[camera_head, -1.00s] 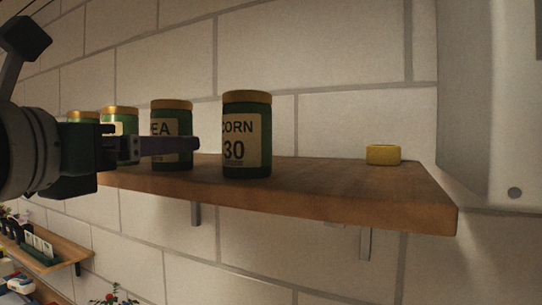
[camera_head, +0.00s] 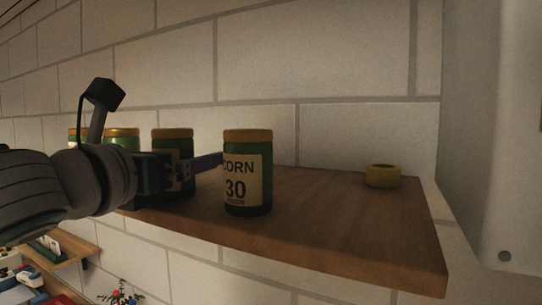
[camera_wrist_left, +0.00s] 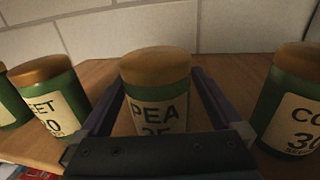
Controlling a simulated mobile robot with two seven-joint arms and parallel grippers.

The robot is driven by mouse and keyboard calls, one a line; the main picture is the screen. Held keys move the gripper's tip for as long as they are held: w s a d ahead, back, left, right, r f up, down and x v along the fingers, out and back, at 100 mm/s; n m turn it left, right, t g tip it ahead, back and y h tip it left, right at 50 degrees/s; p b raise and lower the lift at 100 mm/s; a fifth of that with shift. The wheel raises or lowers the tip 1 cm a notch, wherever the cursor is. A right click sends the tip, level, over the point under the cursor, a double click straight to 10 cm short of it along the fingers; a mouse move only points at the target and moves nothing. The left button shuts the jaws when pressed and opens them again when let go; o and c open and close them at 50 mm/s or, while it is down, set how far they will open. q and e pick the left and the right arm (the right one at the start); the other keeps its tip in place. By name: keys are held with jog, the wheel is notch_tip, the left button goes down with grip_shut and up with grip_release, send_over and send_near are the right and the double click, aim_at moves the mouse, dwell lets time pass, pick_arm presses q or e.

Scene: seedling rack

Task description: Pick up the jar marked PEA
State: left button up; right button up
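The PEA jar (camera_wrist_left: 155,75), green with a tan lid and pale label, stands upright on the shelf. In the wrist view my left gripper (camera_wrist_left: 159,95) has one dark finger on each side of it, with small gaps showing, so it is open around the jar. The lower label is hidden by the gripper body. In the head view the PEA jar (camera_head: 173,136) stands behind my left gripper (camera_head: 205,162), which hides its label and lower part. My right gripper is not in view.
The CORN jar (camera_head: 247,170) stands close to the right of the fingers; it also shows in the wrist view (camera_wrist_left: 296,85). A jar ending in "EET" (camera_wrist_left: 45,85) stands left. A yellow ring-shaped item (camera_head: 382,177) sits right on the wooden shelf (camera_head: 320,215).

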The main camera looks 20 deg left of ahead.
pick_arm(q)
jog(key=c, duration=1.5)
jog(key=shift+o, duration=0.2)
jog(key=shift+r, duration=0.1)
